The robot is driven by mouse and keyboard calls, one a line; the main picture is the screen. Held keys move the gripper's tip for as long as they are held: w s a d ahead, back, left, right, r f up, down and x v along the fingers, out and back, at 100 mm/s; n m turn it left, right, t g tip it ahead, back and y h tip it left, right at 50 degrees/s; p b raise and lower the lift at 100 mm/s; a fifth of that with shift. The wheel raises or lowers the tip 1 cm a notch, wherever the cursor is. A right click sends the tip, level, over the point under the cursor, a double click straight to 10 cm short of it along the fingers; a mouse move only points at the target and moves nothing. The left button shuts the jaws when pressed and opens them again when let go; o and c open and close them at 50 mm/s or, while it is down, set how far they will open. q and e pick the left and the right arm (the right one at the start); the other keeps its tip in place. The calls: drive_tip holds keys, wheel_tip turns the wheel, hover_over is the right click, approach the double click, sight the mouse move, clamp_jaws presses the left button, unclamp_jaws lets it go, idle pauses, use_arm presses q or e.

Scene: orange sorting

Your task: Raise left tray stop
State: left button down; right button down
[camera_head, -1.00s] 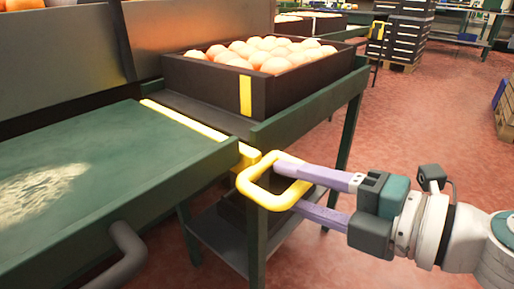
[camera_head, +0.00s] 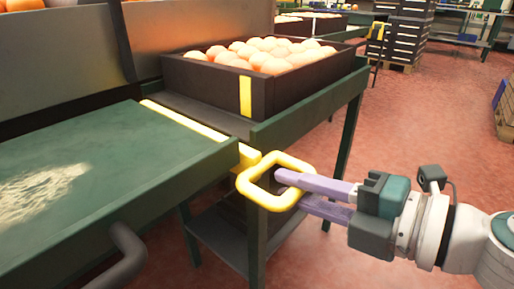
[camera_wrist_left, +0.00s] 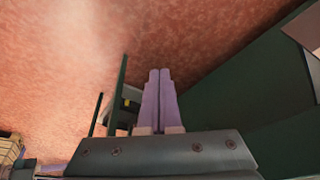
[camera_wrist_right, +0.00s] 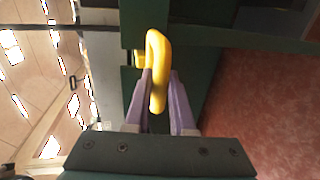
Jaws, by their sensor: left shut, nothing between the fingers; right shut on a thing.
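The tray stop is a yellow bar (camera_head: 185,120) lying across the green table, with a yellow loop handle (camera_head: 252,197) at its front end. My right gripper (camera_head: 284,190) is shut on the handle, its purple fingers closed around one side of the loop. In the right wrist view the handle (camera_wrist_right: 158,70) stands between the two fingers. My left gripper (camera_wrist_left: 160,72) shows only in the left wrist view; its fingers are together and empty, with floor and dark green table parts beyond.
A dark crate (camera_head: 258,93) with a yellow mark holds several oranges on the stand behind the bar. The green table (camera_head: 120,150) fills the left. A grey curved bar (camera_head: 125,255) is at its front. Open red floor (camera_head: 420,130) lies to the right.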

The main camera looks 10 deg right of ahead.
drive_tip(key=shift+r, duration=0.1)
idle(0.7)
wheel_tip(320, 180, up, 5)
drive_tip(key=p, duration=0.5)
drive_tip(key=shift+w+a+r, duration=0.1)
drive_tip(key=c, duration=1.2)
unclamp_jaws()
drive_tip(key=shift+c, duration=0.2)
drive_tip(key=o, duration=0.5)
drive_tip(key=shift+f, duration=0.2)
drive_tip(key=p+v, duration=0.1)
drive_tip(key=v, duration=0.9)
